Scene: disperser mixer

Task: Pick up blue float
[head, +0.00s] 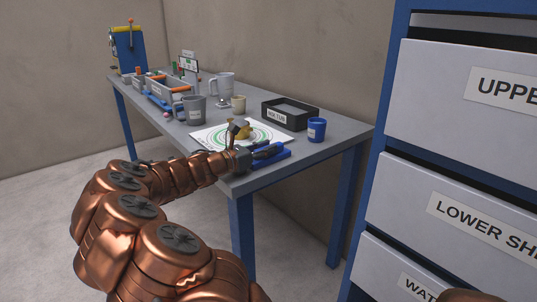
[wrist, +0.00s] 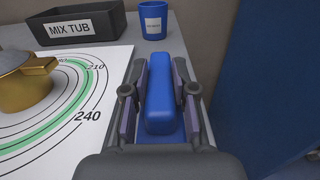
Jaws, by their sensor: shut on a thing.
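The blue float (wrist: 158,88) is a smooth rounded blue bar in the middle of the wrist view. My gripper (wrist: 159,78) has one finger along each long side of it and is shut on it. Below and around the float a flat darker blue holder (wrist: 170,139) shows; I cannot tell whether the float still touches it. In the head view my gripper (head: 263,153) is at the near right corner of the grey table, over the blue holder (head: 280,158). The float is mostly hidden there by the gripper.
A white ringed sheet (head: 211,139) with a brass pot (wrist: 27,83) lies left of my gripper. The black mix tub (head: 290,115) and a blue cup (head: 316,129) stand behind. Mugs (head: 190,109) and a grey crate are farther left. A drawer cabinet (head: 455,105) is on the right.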

